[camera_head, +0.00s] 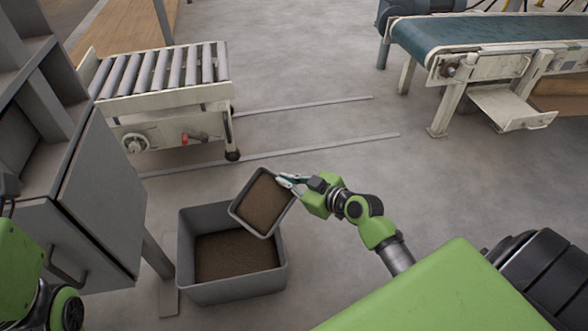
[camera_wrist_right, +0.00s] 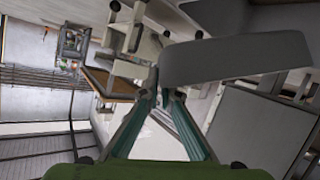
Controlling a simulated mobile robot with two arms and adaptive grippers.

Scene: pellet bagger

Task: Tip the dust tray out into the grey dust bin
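The dust tray (camera_head: 236,212), a small grey open box with brown dust in it, is held tilted above the grey dust bin (camera_head: 215,292). My right gripper (camera_head: 287,181) is shut on the tray's upper right edge. In the right wrist view the grey tray wall (camera_wrist_right: 235,58) lies at the tips of the two fingers (camera_wrist_right: 158,92). The bin stands on the floor, open at the top, with brown dust inside. The tray hides the bin's far right corner. Of my left arm only green and black links show at the left edge; its gripper is not visible.
A grey cabinet (camera_head: 105,200) with a handle stands close left of the bin. A roller conveyor (camera_head: 165,95) is behind it. A belt conveyor (camera_head: 480,35) with an empty pull-out tray holder (camera_head: 510,105) stands at the back right. The floor between is clear, with metal rails on it.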

